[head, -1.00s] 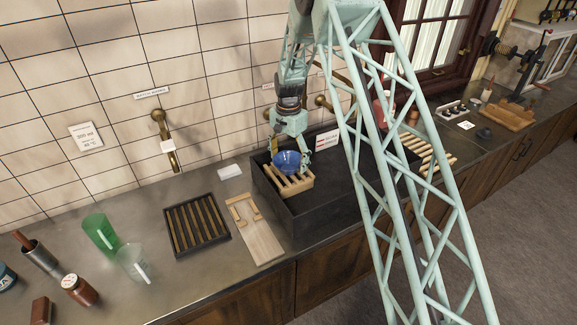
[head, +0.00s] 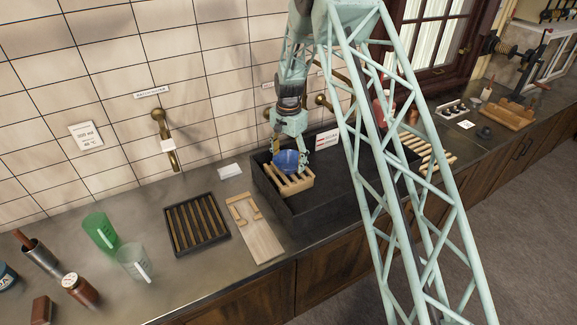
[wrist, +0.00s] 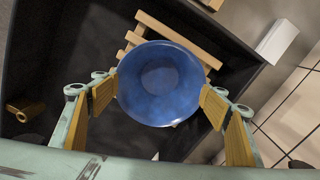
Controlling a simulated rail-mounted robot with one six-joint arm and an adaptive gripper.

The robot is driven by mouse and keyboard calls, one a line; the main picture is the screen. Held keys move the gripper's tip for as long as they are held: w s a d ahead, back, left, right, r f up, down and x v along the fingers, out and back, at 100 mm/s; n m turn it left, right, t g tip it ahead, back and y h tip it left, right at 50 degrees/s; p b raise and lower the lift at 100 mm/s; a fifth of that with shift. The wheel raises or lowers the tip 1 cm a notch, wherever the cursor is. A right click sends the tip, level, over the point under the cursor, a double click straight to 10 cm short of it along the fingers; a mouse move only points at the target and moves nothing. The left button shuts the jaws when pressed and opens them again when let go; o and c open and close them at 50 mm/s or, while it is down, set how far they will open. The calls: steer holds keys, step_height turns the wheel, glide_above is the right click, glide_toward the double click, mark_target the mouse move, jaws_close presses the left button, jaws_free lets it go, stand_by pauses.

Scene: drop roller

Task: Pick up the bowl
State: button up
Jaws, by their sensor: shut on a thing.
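The blue bowl (head: 288,161) is above a slatted wooden rack at the left end of the dark sink. In the wrist view the bowl (wrist: 160,82) faces the camera and looks empty. My gripper (wrist: 158,95) is shut on the bowl, with a wood-coloured finger pad at each side of its rim. In the head view my gripper (head: 289,150) reaches down from above and covers part of the bowl. Whether the bowl's base touches the rack cannot be told.
The wooden rack (head: 297,183) sits in the sink (head: 325,205). A dark slatted tray (head: 197,225), a pale board (head: 262,241), a green cup (head: 100,231) and a clear jug (head: 133,262) stand on the counter to the left. A brass tap (head: 165,142) juts from the tiled wall.

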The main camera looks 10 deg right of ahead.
steer(key=shift+r, duration=0.1)
steer(key=shift+r+b, duration=0.45)
steer(key=shift+r, duration=1.2)
steer(key=s+r+b, duration=0.1)
steer(key=s+b, duration=0.1)
steer(key=s, duration=1.4)
steer(key=shift+r+b, duration=0.25)
steer(key=shift+b, duration=0.05)
steer(key=shift+b, duration=0.3)
step_height(320, 180, up, 8)
steer(key=s+n+b, duration=0.1)
steer(key=n+b, duration=0.9)
steer(key=b, duration=0.3)
steer(key=shift+s+r, duration=0.2)
steer(key=shift+s, duration=0.05)
